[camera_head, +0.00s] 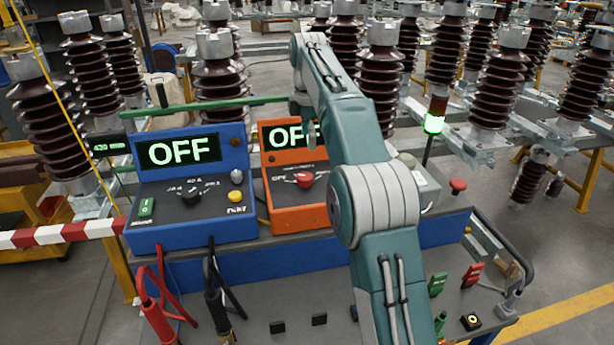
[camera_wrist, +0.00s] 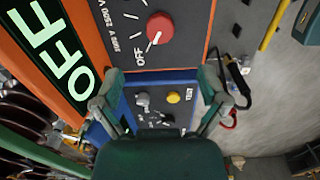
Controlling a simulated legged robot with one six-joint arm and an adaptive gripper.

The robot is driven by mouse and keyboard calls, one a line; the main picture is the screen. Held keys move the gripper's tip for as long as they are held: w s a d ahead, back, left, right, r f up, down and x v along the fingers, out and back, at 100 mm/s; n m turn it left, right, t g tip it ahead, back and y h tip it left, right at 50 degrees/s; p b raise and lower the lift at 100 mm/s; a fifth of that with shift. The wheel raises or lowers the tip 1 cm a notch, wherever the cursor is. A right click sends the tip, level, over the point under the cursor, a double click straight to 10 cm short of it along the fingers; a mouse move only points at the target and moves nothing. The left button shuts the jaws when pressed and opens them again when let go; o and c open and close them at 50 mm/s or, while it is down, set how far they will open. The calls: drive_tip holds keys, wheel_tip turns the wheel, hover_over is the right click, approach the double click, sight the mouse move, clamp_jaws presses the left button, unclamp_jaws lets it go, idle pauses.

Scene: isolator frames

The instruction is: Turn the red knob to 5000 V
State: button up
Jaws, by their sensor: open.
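The red knob (camera_head: 304,179) sits on the front panel of the orange instrument (camera_head: 300,222), whose display reads OFF. In the wrist view the red knob (camera_wrist: 160,28) is near the top edge, and its white mark points toward the OFF label. Other voltage labels on that panel are only partly legible. My gripper (camera_wrist: 158,95) is open and empty. Its fingers are spread below the knob in the picture and do not touch it. In the head view my arm covers part of the orange instrument's right side and display.
A blue instrument (camera_head: 191,222) stands left of the orange one, with a black knob (camera_head: 190,198) and a yellow button (camera_head: 235,197). Cables and clamps lie at the front.

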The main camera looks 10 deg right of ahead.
sight(304, 176)
drive_tip(key=f, duration=1)
drive_tip(key=shift+w+a+f, duration=0.1)
drive_tip(key=shift+a, duration=0.2)
drive_tip(key=shift+a+f, duration=0.2)
drive_tip(key=shift+f, duration=0.2)
